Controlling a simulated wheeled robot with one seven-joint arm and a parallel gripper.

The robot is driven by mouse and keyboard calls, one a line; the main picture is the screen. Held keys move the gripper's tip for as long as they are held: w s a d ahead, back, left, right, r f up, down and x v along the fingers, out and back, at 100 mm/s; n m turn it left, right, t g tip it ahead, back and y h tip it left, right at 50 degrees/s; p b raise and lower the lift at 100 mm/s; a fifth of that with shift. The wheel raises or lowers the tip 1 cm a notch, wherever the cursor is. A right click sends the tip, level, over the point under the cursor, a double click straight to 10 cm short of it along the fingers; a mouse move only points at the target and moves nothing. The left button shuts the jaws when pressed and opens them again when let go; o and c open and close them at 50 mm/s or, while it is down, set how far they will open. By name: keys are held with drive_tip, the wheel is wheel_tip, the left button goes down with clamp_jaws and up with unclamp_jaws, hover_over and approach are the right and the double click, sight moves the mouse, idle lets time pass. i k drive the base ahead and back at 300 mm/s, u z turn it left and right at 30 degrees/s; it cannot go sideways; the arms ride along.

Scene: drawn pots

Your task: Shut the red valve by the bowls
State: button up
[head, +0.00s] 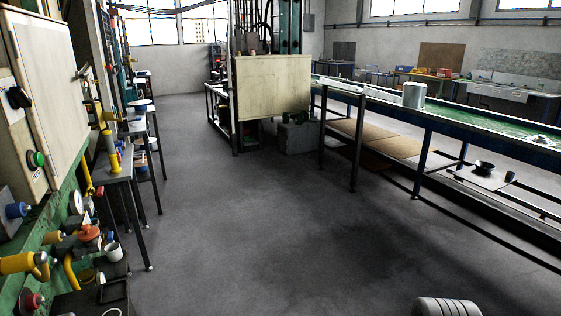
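Several valves and pipe fittings sit along the green panel at the left edge. An orange-red valve part (88,232) sits low there, above a dark surface with a white cup (113,252). A red round knob (31,302) shows at the bottom left corner. Pale dishes (141,103), perhaps bowls, stand on a narrow table further back on the left. A dark bowl (484,167) stands on the low shelf under the conveyor at right. I cannot tell which red part is the valve by the bowls. My gripper is not in view.
A cabinet with a green button (36,158) stands at left, beside slim-legged tables (118,176). A long green conveyor (450,115) runs along the right. A beige box panel (272,88) stands at the back. The grey floor (240,230) between is clear.

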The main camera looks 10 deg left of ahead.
sight(99, 192)
drive_tip(key=u, duration=0.7)
drive_tip(key=i, duration=1.85)
drive_tip(key=u, duration=1.25)
drive_tip(key=i, duration=1.6)
drive_tip(key=u, duration=0.45)
